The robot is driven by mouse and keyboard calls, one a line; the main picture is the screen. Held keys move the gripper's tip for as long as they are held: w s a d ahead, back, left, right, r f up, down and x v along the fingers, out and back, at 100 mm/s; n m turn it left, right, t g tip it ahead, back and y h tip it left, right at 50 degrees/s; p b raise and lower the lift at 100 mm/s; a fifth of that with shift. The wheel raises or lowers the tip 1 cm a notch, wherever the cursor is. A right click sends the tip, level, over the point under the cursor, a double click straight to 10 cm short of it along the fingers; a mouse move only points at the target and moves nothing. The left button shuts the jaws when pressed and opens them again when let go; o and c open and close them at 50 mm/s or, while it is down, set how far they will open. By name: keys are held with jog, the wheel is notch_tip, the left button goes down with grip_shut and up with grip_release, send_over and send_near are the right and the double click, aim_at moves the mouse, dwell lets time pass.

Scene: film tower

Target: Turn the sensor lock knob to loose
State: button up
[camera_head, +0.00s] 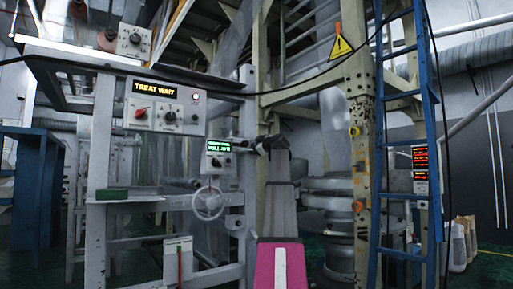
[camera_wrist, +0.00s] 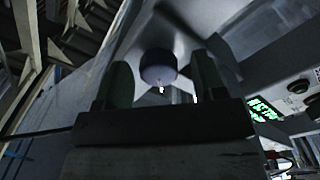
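In the wrist view a dark round knob (camera_wrist: 157,68), with a small bright mark at its lower edge, sits on a pale grey surface. It looks like the sensor lock knob; no label is readable. My gripper (camera_wrist: 162,78) is open, one dark finger left of the knob and one right, with a gap on each side. I cannot tell how deep the knob sits between them. In the head view my gripper (camera_head: 258,146) is beside the post, just right of a small box with a green display (camera_head: 218,146). The knob cannot be made out there.
The green display also shows at the wrist view's right (camera_wrist: 262,108). A handwheel (camera_head: 208,203) hangs below the box. A "TREAT WAIT" panel (camera_head: 155,104) with a red knob is at left. A blue ladder (camera_head: 428,120) and a warning sign (camera_head: 340,46) are at right.

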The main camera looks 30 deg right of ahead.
jog(key=s, duration=1)
jog(key=shift+s+d+f, duration=0.25)
jog(key=shift+s+d, duration=0.1)
jog(key=shift+d, duration=0.05)
dwell(0.3)
